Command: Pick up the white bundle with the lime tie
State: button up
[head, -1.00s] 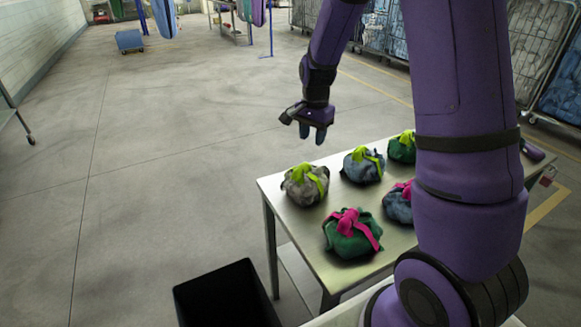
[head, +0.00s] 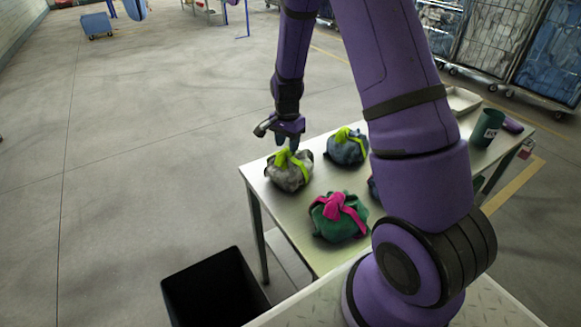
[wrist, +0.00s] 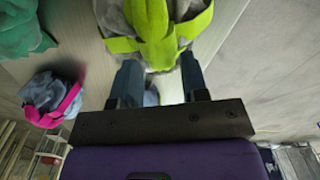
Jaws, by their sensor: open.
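Whether the fingertips touch the tie I cannot tell.
A blue bundle with a lime tie (head: 347,149) and a green one with a magenta tie (head: 338,222) stand close by. A blue bundle with a magenta tie (wrist: 50,95) is mostly behind my arm. A black bin (head: 215,290) stands below left; a dark green cup (head: 487,128) is farther right.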

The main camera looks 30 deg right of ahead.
jog(key=shift+f, duration=1.3)
jog(key=shift+c, duration=0.5)
grip_shut()
jog(key=shift+r, duration=0.1)
